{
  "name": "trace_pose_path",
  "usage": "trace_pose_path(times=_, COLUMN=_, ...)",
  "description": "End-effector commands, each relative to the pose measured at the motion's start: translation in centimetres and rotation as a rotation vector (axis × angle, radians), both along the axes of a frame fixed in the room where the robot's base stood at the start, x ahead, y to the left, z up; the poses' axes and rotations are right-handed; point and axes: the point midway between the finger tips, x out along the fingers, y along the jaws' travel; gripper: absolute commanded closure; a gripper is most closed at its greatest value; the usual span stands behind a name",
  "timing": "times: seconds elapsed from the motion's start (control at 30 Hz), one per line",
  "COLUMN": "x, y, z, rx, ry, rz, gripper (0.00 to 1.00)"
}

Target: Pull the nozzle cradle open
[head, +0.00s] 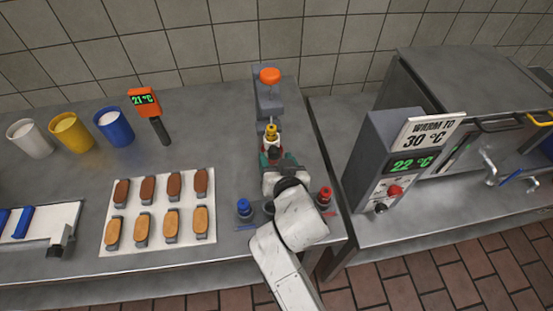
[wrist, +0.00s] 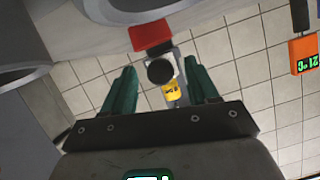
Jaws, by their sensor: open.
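A grey stand (head: 268,105) with an orange knob (head: 270,75) rises at the back of the counter in the head view. A yellow nozzle part (head: 271,131) shows low at its front, and also in the wrist view (wrist: 173,92). My gripper (head: 273,157) is just in front of it, partly hidden by my wrist. In the wrist view my gripper (wrist: 160,68) is open, its green fingers on either side of a round black knob (wrist: 160,72). A red block (wrist: 151,35) sits beyond the knob. I cannot tell whether the fingers touch anything; the cradle's outline is mostly hidden.
Blue (head: 244,208) and red (head: 324,196) bottles stand beside my arm. A white sheet (head: 158,238) with brown and tan biscuits lies left. A display unit (head: 380,165) stands right.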

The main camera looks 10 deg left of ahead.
Motion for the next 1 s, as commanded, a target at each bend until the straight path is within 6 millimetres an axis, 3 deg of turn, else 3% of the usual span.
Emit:
trace_pose_path(times=0.3, x=0.17, y=0.04, z=-0.06, rx=0.0, ry=0.0, rz=0.0, gripper=0.42)
trace_pose_path(times=0.9, x=0.15, y=0.02, z=-0.07, rx=0.0, ry=0.0, rz=-0.001, gripper=1.0)
trace_pose_path(times=1.0, x=0.15, y=0.02, z=-0.06, rx=0.0, ry=0.0, rz=-0.001, gripper=1.0)
